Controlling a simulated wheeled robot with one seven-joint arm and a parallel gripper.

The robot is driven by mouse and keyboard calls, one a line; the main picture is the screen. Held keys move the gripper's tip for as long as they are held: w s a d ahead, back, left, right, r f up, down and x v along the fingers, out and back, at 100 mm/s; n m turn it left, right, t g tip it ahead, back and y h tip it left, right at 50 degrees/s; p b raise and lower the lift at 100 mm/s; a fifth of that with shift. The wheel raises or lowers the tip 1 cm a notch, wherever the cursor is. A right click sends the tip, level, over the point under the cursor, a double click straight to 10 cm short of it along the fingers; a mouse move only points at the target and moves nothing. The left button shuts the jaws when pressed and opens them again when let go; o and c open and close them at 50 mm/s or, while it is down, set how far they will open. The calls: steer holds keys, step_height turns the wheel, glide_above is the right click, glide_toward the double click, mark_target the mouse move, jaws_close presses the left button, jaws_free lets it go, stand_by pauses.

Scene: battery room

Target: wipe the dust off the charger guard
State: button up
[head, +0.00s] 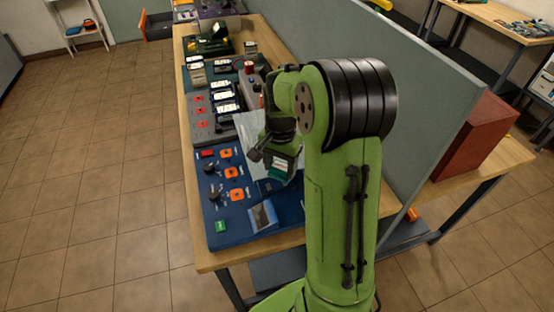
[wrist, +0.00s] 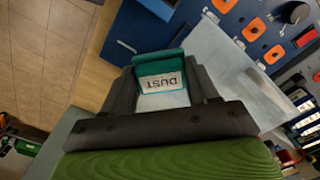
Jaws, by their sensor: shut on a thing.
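My gripper (wrist: 162,88) is shut on a teal block with a pale label reading DUST (wrist: 160,80), which looks like a duster. In the head view my gripper (head: 281,160) is over the right part of the blue charger panel, and the block (head: 279,167) shows just below my wrist. A pale, see-through sheet, apparently the charger guard (head: 249,133), stands behind and beside my gripper. The wrist view shows it as a whitish sheet (wrist: 222,50) right of the block. I cannot tell whether the block touches it. Dust on the sheet cannot be made out clearly.
The blue panel (head: 222,232) carries orange switches, black knobs and a green button. A grey panel (head: 203,124) with several handheld devices lies farther along the wooden bench. A grey-green partition (head: 440,85) runs along the right. A red box (head: 477,138) stands beyond it. The left floor is clear.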

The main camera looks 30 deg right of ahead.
mark_target(281, 169)
steer(key=shift+s+a, duration=0.1)
steer(key=shift+s, duration=0.4)
steer(key=shift+w, duration=0.1)
step_height(281, 169, up, 6)
steer(key=p, duration=0.5)
steer(key=shift+r, duration=0.1)
step_height(281, 169, up, 3)
steer(key=p, duration=0.2)
steer(key=shift+p, duration=0.35)
steer(key=shift+w, duration=0.1)
